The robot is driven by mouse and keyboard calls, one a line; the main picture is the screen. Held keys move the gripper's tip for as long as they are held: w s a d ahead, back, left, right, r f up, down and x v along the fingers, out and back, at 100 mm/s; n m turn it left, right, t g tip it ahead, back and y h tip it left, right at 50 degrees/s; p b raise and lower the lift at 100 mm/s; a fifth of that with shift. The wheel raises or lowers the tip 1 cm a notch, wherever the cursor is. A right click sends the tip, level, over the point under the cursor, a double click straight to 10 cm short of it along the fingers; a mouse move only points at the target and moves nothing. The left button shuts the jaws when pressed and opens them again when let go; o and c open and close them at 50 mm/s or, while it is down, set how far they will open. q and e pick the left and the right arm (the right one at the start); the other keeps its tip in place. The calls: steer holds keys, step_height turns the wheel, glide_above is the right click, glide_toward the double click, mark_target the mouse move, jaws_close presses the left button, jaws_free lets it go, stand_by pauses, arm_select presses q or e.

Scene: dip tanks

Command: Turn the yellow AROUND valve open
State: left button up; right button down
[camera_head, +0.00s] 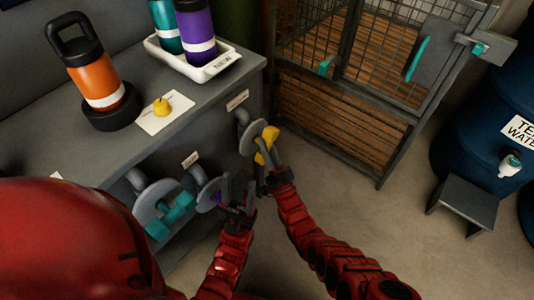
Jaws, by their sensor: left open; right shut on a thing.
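The yellow valve handle (271,134) sits on a round grey disc on the front of the grey cabinet, near its right corner. My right gripper (264,160) is shut on the yellow handle and partly covers it. My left gripper (236,192) is open, lower and to the left, beside the purple valve (214,197). I cannot tell whether it touches that valve. The label above the yellow valve (237,100) is too small to read.
A teal valve (171,214) is further left on the cabinet. An orange flask (94,72), a small yellow piece on a card (151,122) and a white tray (208,72) of flasks stand on top. A wire cage (352,105) is behind; open floor lies right.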

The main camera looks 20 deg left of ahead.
steer(key=n+g+y+b, duration=0.1)
steer(key=n+g, duration=0.1)
steer(key=n+g+y+b, duration=0.1)
steer(key=n+g+y, duration=0.1)
steer(key=n, duration=0.1)
steer(key=n+g+y+b, duration=0.1)
steer(key=n+y+b, duration=0.1)
steer(key=n, duration=0.1)
steer(key=shift+f+g, duration=0.25)
steer(key=shift+g, duration=0.15)
steer(key=shift+r+n+g+y+b, duration=0.2)
steer(key=shift+n+g+y+b, duration=0.75)
steer(key=shift+n+g, duration=0.9)
steer(key=c, duration=0.7)
jaws_free()
